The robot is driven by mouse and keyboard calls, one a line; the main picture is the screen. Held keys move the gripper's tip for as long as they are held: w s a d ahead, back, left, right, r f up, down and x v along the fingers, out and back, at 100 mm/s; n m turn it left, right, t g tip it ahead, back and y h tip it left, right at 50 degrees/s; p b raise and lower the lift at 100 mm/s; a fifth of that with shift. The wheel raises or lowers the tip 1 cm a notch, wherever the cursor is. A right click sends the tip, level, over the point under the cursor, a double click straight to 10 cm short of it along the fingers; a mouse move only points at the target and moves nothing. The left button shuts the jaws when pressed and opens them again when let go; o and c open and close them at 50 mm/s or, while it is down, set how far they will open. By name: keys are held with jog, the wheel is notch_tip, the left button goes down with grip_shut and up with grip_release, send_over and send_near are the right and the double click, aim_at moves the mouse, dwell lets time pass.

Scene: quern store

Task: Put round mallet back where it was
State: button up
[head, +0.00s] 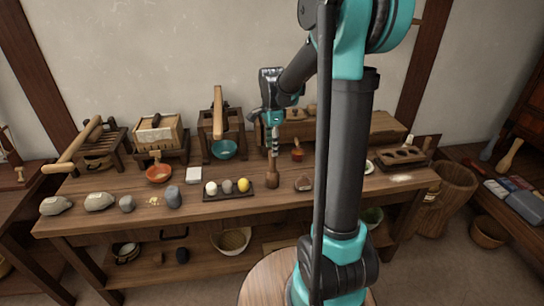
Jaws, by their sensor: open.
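The wooden mallet that looks like the round mallet (272,178) stands upright on the long table (150,203), its head down and its thin handle up. It stands just right of the dark tray (227,194). My gripper (272,138) points down directly over it, with the fingertips at the top of the handle. The jaws are open; at this size I cannot tell whether they straddle the handle or touch it. A second pale wooden mallet-like tool (510,155) leans on the right-hand bench.
The tray holds several egg-like balls. A teal bowl (223,149), an orange bowl (159,173), a small dark-topped lump (303,183) and several stones (100,201) are on the table. The table's front strip is mostly clear.

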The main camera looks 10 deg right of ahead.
notch_tip(320, 180, up, 4)
jog(key=shift+r, duration=0.25)
jog(key=shift+s+r, duration=0.1)
jog(key=shift+r, duration=0.05)
jog(key=s+d+f+n+t, duration=0.2)
jog(key=s+f+n, duration=0.4)
jog(key=s, duration=0.5)
jog(key=s+d+f+n+t, duration=0.2)
jog(key=s+f+n, duration=0.3)
jog(key=s+n, duration=0.5)
jog(key=shift+s+f, duration=0.35)
jog(key=shift+s, duration=0.05)
